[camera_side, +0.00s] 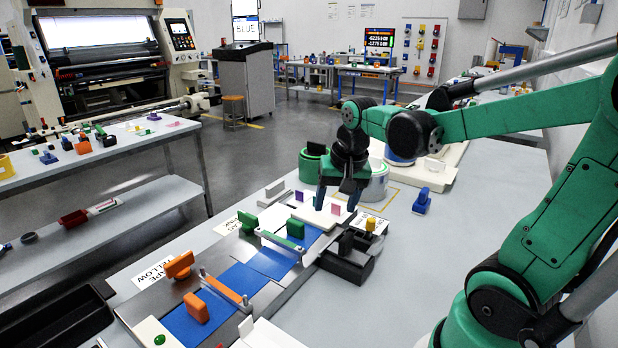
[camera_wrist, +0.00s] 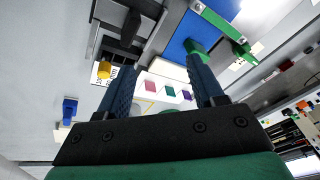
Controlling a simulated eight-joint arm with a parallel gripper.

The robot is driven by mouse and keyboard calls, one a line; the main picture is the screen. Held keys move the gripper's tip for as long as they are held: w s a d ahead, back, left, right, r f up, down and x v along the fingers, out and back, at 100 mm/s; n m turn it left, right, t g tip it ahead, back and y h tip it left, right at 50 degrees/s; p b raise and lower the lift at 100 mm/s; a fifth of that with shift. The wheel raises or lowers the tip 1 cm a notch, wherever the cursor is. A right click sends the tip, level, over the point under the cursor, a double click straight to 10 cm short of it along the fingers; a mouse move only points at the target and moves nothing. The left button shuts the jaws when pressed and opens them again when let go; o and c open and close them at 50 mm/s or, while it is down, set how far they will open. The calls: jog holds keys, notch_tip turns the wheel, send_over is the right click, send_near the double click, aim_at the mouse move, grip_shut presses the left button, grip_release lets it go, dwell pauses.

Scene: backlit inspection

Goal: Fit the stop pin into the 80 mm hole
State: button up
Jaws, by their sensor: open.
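My gripper (camera_side: 336,202) is open and empty, fingers pointing down above a white block with purple, green and pink tabs (camera_side: 318,210). In the wrist view the two dark blue fingers of my gripper (camera_wrist: 163,72) stand wide apart, and the white block (camera_wrist: 160,71) shows between them. A small yellow piece (camera_side: 376,225) stands at a dark fixture (camera_side: 345,262) to the right of the gripper; it also shows in the wrist view (camera_wrist: 104,69). I cannot tell for sure which piece is the stop pin. The 80 mm hole cannot be made out.
A blue strip (camera_side: 240,279) with orange and green blocks and crossbars runs along the bench front. A blue piece (camera_side: 421,202) stands on bare bench to the right. Tubs (camera_side: 372,183) stand behind the gripper. A black tray (camera_side: 55,320) lies at lower left.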

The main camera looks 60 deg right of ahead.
aim_at(371, 220)
jog(key=s+d+f+m+g, duration=0.1)
jog(key=d+m, duration=0.1)
jog(key=d, duration=0.1)
jog(key=s+d+m, duration=0.1)
jog(key=d+m, duration=0.2)
jog(key=s+d+f+m+g+y, duration=0.1)
jog(key=d+m, duration=0.1)
jog(key=d, duration=0.1)
jog(key=shift+f+g, duration=0.3)
jog(key=shift+f, duration=0.05)
jog(key=shift+d+f+m, duration=0.15)
jog(key=shift+f+m, duration=0.05)
jog(key=shift+m, duration=0.1)
jog(key=shift+f, duration=2.7)
grip_shut()
